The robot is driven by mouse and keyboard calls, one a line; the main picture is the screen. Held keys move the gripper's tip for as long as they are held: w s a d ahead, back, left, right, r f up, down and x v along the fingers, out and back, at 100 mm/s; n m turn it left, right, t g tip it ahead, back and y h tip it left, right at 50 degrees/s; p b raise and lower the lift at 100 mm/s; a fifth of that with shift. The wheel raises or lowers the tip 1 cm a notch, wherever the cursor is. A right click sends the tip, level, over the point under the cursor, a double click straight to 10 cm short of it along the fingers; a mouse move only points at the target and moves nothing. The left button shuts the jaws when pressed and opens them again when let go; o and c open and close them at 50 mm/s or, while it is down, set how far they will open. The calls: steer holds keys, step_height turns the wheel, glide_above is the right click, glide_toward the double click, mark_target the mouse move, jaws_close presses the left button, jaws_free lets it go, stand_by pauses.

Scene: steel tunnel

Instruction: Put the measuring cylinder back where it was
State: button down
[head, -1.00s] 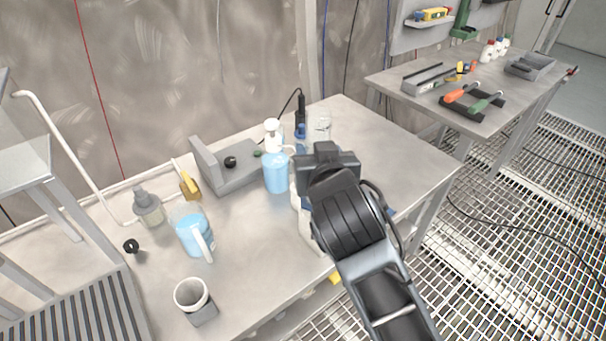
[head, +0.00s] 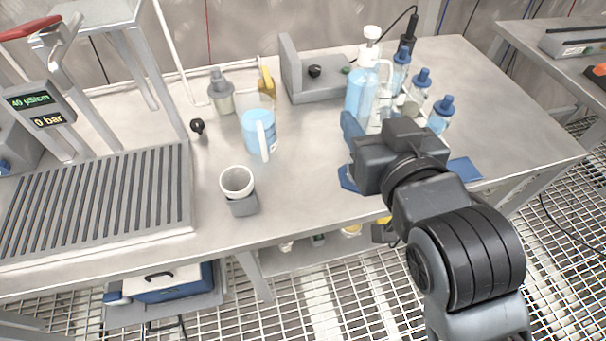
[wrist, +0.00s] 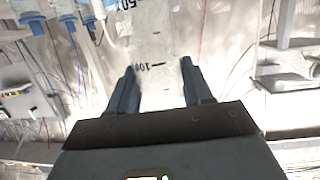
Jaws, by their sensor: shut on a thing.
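In the wrist view a clear measuring cylinder (wrist: 152,60) with black marks stands between the two fingers of my gripper (wrist: 158,88), which is shut on it. That view looks upside down, with the blue-capped bottles hanging at its top left. In the head view my gripper (head: 362,155) is over the right half of the steel bench, in front of the bottles. The cylinder cannot be made out there; my wrist and hand hide that area.
Blue-capped bottles (head: 420,85) and a blue pump bottle (head: 360,92) stand behind my gripper. A blue-filled jug (head: 257,132), a white cup (head: 237,181) and a grey bottle (head: 220,93) stand left. Bare bench (head: 305,170) lies between cup and gripper. A slatted rack (head: 95,205) is far left.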

steer(key=w+a+f, duration=0.3)
steer(key=a+f, duration=0.6)
steer(key=f, duration=0.1)
steer(key=shift+w+a, duration=0.15)
steer(key=shift+a, duration=0.2)
steer(key=shift+f, duration=0.15)
steer(key=shift+c, duration=2.3)
jaws_free()
steer(key=b+v, duration=0.1)
steer(key=v, duration=1.1)
